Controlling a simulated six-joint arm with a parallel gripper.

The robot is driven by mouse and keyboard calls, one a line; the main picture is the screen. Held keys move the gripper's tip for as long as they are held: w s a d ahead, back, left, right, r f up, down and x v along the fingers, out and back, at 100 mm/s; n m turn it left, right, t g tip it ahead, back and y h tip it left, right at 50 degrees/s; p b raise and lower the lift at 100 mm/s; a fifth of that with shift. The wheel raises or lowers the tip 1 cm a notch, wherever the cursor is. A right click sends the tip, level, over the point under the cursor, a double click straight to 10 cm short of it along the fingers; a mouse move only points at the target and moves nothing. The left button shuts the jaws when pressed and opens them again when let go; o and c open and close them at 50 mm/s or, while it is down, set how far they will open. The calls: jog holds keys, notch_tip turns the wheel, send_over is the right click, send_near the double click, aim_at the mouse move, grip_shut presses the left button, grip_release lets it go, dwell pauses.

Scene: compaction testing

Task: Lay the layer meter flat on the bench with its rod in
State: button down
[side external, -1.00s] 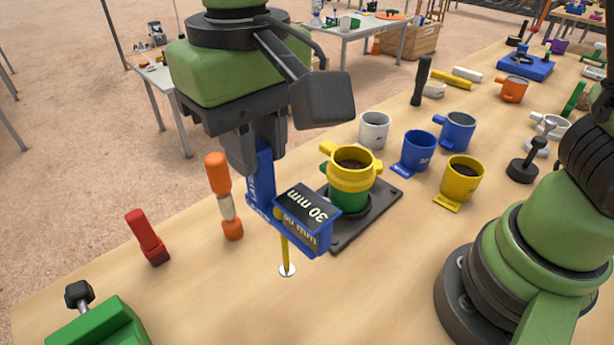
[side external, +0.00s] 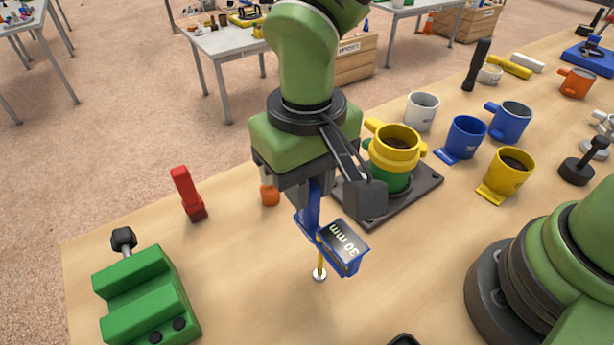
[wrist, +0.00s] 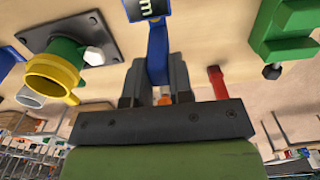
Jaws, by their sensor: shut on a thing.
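The layer meter (side external: 342,243) is blue with a dark face reading "30 mm". A thin yellow rod with a white round foot (side external: 319,275) sticks out below it. My gripper (side external: 312,200) is shut on the meter's blue upright handle, and the meter hangs with its rod pointing down. The foot is close to the bench (side external: 250,290); I cannot tell whether it touches. In the wrist view the meter's blue handle (wrist: 158,55) stands between the two dark fingers, and its display is cut off at the top edge.
Right of the gripper, a yellow-and-green mould (side external: 392,160) stands on a dark plate (side external: 425,185), with several mugs beyond. A green block (side external: 148,290) and a red tool (side external: 188,195) are at left. An orange-handled tool (side external: 269,195) is partly hidden behind my gripper. The front-middle bench is mostly clear.

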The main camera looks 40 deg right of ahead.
jog(key=shift+f, duration=0.5)
jog(key=c, duration=1)
grip_release()
notch_tip(320, 180, up, 13)
jog(key=s+d+r+m+t+y, duration=0.25)
jog(key=d+r, duration=0.35)
jog(key=d, duration=0.5)
jog(key=s+d+t, duration=0.1)
jog(key=s+d, duration=0.1)
jog(key=s+d+f+m+t, duration=0.1)
jog(key=s+d+t, duration=0.1)
jog(key=s+d, duration=0.1)
jog(key=s+d+t, duration=0.1)
jog(key=s+d, duration=0.1)
jog(key=s, duration=0.1)
jog(key=shift+d+f+m+t+h, duration=0.15)
jog(key=shift+f+m+t+h, duration=0.1)
jog(key=shift+t, duration=0.1)
